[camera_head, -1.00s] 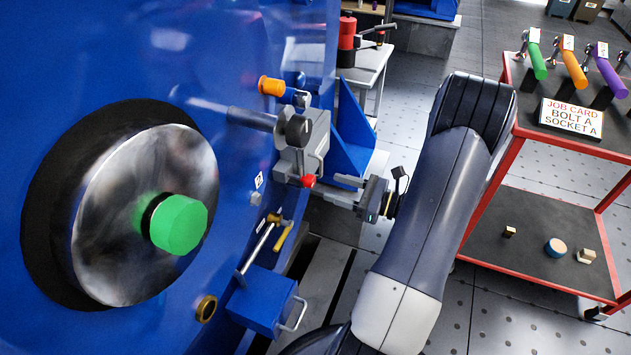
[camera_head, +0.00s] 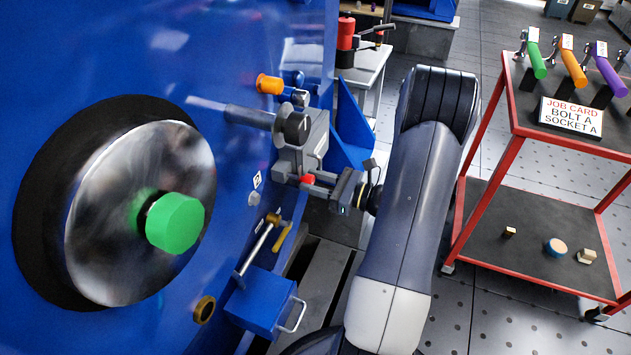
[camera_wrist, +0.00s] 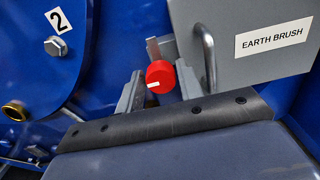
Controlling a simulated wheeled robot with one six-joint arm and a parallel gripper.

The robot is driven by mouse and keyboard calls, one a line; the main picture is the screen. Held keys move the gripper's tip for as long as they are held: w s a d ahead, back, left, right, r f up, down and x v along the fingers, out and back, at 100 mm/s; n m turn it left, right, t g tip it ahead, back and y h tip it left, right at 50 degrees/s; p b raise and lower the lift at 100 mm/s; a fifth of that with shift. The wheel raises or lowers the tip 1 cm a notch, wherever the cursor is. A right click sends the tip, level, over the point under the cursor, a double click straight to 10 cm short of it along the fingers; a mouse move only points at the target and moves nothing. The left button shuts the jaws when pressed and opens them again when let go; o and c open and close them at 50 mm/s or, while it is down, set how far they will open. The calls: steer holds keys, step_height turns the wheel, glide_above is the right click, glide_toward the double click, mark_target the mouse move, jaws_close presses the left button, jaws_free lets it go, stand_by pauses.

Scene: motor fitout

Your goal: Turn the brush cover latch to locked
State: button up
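The brush cover latch is a red round knob (camera_wrist: 159,74) with a white mark pointing left in the wrist view. It sits beside the lower edge of the grey brush cover (camera_wrist: 240,50), labelled EARTH BRUSH. In the head view the red knob (camera_head: 307,179) shows at the cover's lower corner, partly behind my gripper (camera_head: 322,184). In the wrist view my gripper (camera_wrist: 158,90) is open, with one finger on each side of the knob. The fingertips are close to it; I cannot tell whether they touch.
A bar handle (camera_wrist: 207,55) stands out from the cover, close to the right finger. The blue motor housing (camera_head: 265,60) carries a shaft with a green end (camera_head: 175,223). A blue box (camera_head: 262,303) with a handle lies below. A red trolley (camera_head: 515,122) stands right.

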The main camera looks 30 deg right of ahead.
steer(key=c, duration=0.5)
steer(key=shift+c, duration=0.2)
steer(key=shift+r+m+p, duration=0.1)
steer(key=shift+m+p, duration=0.2)
steer(key=shift+p, duration=0.2)
steer(key=shift+r+m+p, duration=0.15)
steer(key=shift+m+p, duration=0.85)
steer(key=shift+p, duration=0.25)
steer(key=m+p, duration=0.4)
steer(key=shift+d, duration=0.1)
steer(key=m+p, duration=0.2)
steer(key=m, duration=0.1)
steer(key=m+p, duration=0.2)
steer(key=shift+f+m, duration=0.2)
steer(key=shift+m, duration=0.2)
steer(key=m+p, duration=0.2)
steer(key=m, duration=0.3)
steer(key=shift+f+p, duration=0.2)
steer(key=shift+p, duration=0.2)
steer(key=shift+m, duration=0.4)
